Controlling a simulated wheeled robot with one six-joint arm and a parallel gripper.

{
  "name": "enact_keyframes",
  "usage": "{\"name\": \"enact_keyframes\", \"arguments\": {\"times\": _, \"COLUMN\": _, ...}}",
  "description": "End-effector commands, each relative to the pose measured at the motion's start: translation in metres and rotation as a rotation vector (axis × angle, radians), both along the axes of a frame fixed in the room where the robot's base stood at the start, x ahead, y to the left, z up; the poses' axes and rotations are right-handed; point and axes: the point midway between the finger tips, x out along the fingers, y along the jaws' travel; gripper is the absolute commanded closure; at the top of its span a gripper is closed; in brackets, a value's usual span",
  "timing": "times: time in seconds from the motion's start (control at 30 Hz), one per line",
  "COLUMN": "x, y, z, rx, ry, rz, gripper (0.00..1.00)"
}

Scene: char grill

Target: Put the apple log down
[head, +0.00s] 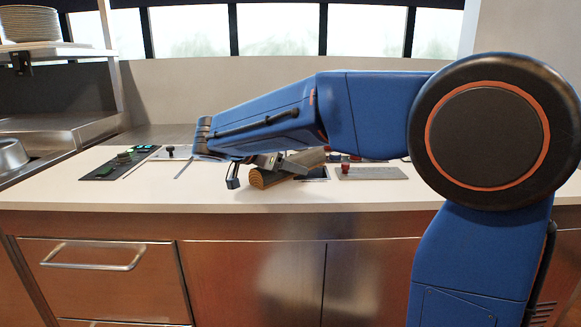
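The apple log (267,179), a brown split piece with a ringed cut end facing left and front, is at the white counter, beneath the front of my arm. My gripper (270,170) is over and around it. One dark finger shows left of the log's end, with a gap between them. Grey gripper parts cross the log's top and hide some of it. A dark piece shows by its right side. I cannot tell whether the fingers press on the log, or whether its underside touches the counter.
A dark panel (118,163) with green items lies on the counter at left. A light plate with a dark knob (171,152) is beside it, and a grey plate (371,173) lies right of the log. The front counter strip is clear. Stacked plates (30,24) stand on a shelf at upper left.

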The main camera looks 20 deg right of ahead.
Motion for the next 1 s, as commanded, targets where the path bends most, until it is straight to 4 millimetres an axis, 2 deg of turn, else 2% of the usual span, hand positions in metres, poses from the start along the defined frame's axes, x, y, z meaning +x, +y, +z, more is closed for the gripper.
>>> {"name": "enact_keyframes", "arguments": {"times": 0.03, "x": 0.0, "y": 0.0, "z": 0.0, "rx": 0.0, "ry": 0.0, "rz": 0.0, "gripper": 0.3}}
{"name": "enact_keyframes", "arguments": {"times": 0.07, "x": 0.0, "y": 0.0, "z": 0.0, "rx": 0.0, "ry": 0.0, "rz": 0.0, "gripper": 0.37}}
{"name": "enact_keyframes", "arguments": {"times": 0.3, "x": 0.0, "y": 0.0, "z": 0.001, "rx": -0.001, "ry": 0.0, "rz": 0.0, "gripper": 0.94}}
{"name": "enact_keyframes", "arguments": {"times": 0.53, "x": 0.0, "y": 0.0, "z": 0.002, "rx": 0.0, "ry": -0.001, "rz": 0.0, "gripper": 0.95}}
{"name": "enact_keyframes", "arguments": {"times": 0.63, "x": 0.0, "y": 0.0, "z": 0.008, "rx": 0.0, "ry": -0.001, "rz": 0.0, "gripper": 0.95}}
{"name": "enact_keyframes", "arguments": {"times": 0.77, "x": 0.0, "y": 0.0, "z": 0.026, "rx": 0.002, "ry": -0.003, "rz": 0.0, "gripper": 0.95}}
{"name": "enact_keyframes", "arguments": {"times": 1.0, "x": 0.0, "y": 0.0, "z": 0.069, "rx": 0.002, "ry": -0.004, "rz": 0.0, "gripper": 0.95}}
